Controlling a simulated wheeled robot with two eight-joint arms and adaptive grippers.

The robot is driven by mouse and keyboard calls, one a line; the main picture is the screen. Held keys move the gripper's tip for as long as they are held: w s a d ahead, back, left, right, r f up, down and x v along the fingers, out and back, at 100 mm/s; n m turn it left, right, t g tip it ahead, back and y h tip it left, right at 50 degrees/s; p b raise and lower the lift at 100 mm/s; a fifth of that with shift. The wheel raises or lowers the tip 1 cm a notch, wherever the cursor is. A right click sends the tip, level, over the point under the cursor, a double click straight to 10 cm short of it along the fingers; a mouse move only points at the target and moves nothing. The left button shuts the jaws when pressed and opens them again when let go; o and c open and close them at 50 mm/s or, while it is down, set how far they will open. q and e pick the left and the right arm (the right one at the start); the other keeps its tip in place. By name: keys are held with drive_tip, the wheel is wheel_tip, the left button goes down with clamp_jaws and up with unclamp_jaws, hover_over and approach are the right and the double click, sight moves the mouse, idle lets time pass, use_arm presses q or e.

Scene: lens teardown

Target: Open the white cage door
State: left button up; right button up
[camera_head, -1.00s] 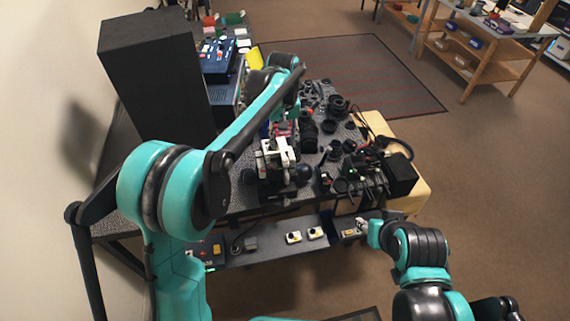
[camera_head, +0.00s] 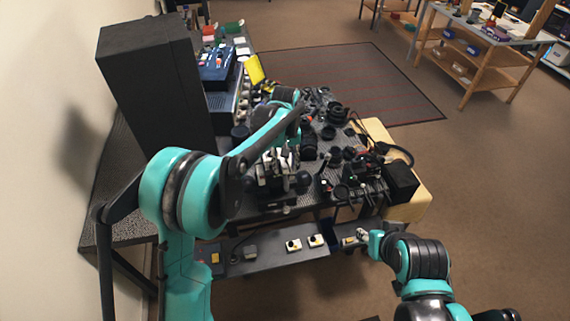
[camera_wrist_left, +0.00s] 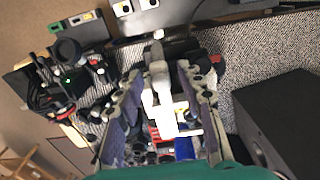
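The white cage door (camera_wrist_left: 160,100) stands out as a pale upright piece in the middle of the left wrist view. In the head view, white parts of the cage (camera_head: 265,168) show on a dark device at the bench's front, partly covered by my left arm. My left gripper (camera_wrist_left: 160,74) is open, with one finger on each side of the white piece. I cannot tell whether the fingers touch it. In the head view my left fingers are mostly hidden behind the forearm. My right gripper (camera_head: 364,236) is low at the right, by the lower shelf; its fingers are too small to read.
Black lens parts (camera_head: 335,108) crowd the bench to the right. White-and-yellow boxes (camera_head: 293,245) sit on the lower shelf (camera_head: 262,262). Open floor lies to the right.

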sight(283, 162)
use_arm(q)
clamp_jaws()
drive_tip(key=shift+w+a+r+g+h+p, duration=0.1)
drive_tip(key=shift+w+r+g+h+p, duration=0.1)
drive_tip(key=shift+r+g+p, duration=0.4)
drive_tip(key=shift+w+r+g+h+p, duration=0.1)
drive_tip(key=shift+w+r+g+p, duration=0.1)
drive_tip(key=shift+r+g+p, duration=0.35)
drive_tip(key=shift+w+a+r+g+h+p, duration=0.15)
drive_tip(key=shift+w+r+g+h+p, duration=0.2)
drive_tip(key=shift+r+g+p, duration=0.35)
drive_tip(key=shift+w+a+r+g+h+p, duration=0.2)
drive_tip(key=shift+w+r+g+p, duration=0.3)
drive_tip(key=shift+r+g+p, duration=0.4)
drive_tip(key=shift+f, duration=0.2)
drive_tip(key=shift+o, duration=1.2)
unclamp_jaws()
drive_tip(key=shift+d, duration=0.1)
wheel_tip(283, 162, up, 10)
